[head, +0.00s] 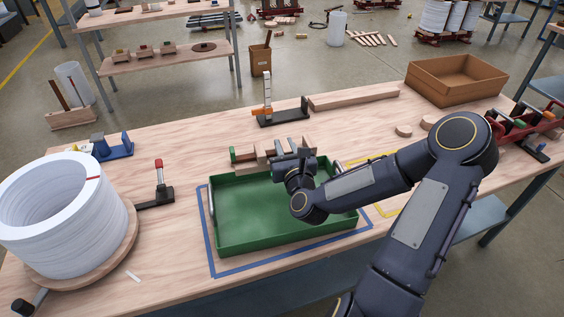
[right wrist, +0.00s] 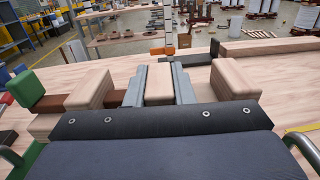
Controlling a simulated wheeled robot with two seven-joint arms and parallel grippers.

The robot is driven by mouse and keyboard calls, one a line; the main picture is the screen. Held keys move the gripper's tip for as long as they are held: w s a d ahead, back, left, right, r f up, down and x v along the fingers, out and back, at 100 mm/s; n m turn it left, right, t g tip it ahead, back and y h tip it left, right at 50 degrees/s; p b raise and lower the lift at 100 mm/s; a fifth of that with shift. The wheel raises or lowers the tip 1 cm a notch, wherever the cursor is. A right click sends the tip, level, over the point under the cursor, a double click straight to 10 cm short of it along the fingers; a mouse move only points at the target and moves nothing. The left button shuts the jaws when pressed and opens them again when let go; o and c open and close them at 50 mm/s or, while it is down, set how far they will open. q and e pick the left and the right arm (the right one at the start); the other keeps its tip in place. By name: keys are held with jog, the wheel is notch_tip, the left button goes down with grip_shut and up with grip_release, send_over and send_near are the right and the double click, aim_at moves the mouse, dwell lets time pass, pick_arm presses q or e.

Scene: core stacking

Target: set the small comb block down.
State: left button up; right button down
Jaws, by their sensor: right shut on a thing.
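My right gripper (head: 280,151) is over the far edge of the green tray (head: 232,243). In the right wrist view its two grey fingers (right wrist: 159,88) are shut on a small pale wooden block (right wrist: 159,80), taken as the small comb block. A larger pale block (right wrist: 90,90) stands to the left of the fingers and another (right wrist: 235,77) to the right. A brown piece (right wrist: 55,103) and a green block (right wrist: 25,88) lie farther left. The underside of the held block is hidden, so I cannot tell whether it touches anything. My left gripper is not in view.
A black and orange clamp (head: 282,117) and a long wooden bar (head: 352,98) stand behind the tray. A red-handled clamp (head: 158,190) and a white coil (head: 60,215) are on the left. An open brown box (head: 455,82) is at the back right.

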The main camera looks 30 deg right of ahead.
jog(key=shift+w+a+f, duration=0.15)
jog(key=shift+w+f, duration=0.3)
jog(key=shift+f, duration=0.05)
jog(key=shift+f+b, duration=0.4)
jog(key=shift+f, duration=1.2)
jog(key=shift+f+b, duration=0.35)
jog(key=shift+b, duration=0.1)
jog(key=c, duration=1.3)
grip_release()
jog(key=shift+o, duration=0.2)
jog(key=shift+s+r+p, duration=0.1)
jog(key=shift+r+p, duration=0.4)
jog(key=shift+p, duration=0.05)
jog(key=b+v, duration=0.1)
jog(key=v, duration=1)
jog(key=shift+s+a+b, duration=0.15)
jog(key=shift+s+b, duration=0.15)
jog(key=shift+s, duration=0.05)
